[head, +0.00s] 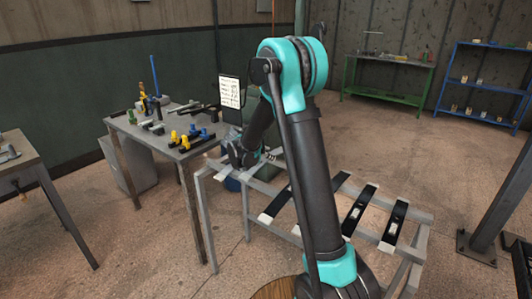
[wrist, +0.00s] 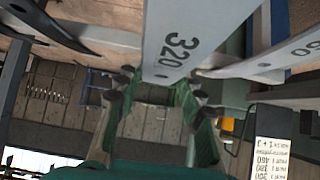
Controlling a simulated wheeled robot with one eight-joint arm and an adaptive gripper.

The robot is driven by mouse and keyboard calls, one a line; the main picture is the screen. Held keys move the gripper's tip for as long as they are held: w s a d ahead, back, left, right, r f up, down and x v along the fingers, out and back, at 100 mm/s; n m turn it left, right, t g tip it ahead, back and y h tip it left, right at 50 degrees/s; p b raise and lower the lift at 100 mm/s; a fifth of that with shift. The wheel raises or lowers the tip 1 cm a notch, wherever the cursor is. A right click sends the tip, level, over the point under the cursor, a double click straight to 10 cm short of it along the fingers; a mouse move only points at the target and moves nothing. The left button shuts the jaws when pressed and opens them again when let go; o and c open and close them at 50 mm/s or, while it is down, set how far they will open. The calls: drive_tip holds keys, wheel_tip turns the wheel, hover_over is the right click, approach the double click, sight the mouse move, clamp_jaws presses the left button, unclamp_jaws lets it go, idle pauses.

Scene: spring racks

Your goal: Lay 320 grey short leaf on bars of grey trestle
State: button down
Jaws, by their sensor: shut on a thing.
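My gripper (wrist: 158,84) is shut on the grey leaf marked 320 (wrist: 190,25) in the wrist view, with its fingers at the leaf's near end. In the head view my gripper (head: 246,155) is at the far left part of the grey trestle (head: 204,225), partly behind my arm. The held leaf cannot be made out clearly there. I cannot tell whether it touches the bars. Several dark leaves with pale patches, one of them a black leaf (head: 358,212), lie across the trestle's bars at the right. Another pale piece (wrist: 300,52) with a partly cut-off number shows in the wrist view.
A workbench (head: 120,124) with clamps and yellow and blue tools stands left of the trestle. A list board (head: 230,91) stands behind; it also shows in the wrist view (wrist: 271,160). A green bench (head: 387,95) and blue shelf (head: 480,82) are at the back right.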

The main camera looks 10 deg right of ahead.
drive_tip(key=shift+f, duration=1.85)
drive_tip(key=c, duration=0.9)
unclamp_jaws()
drive_tip(key=v, duration=1.2)
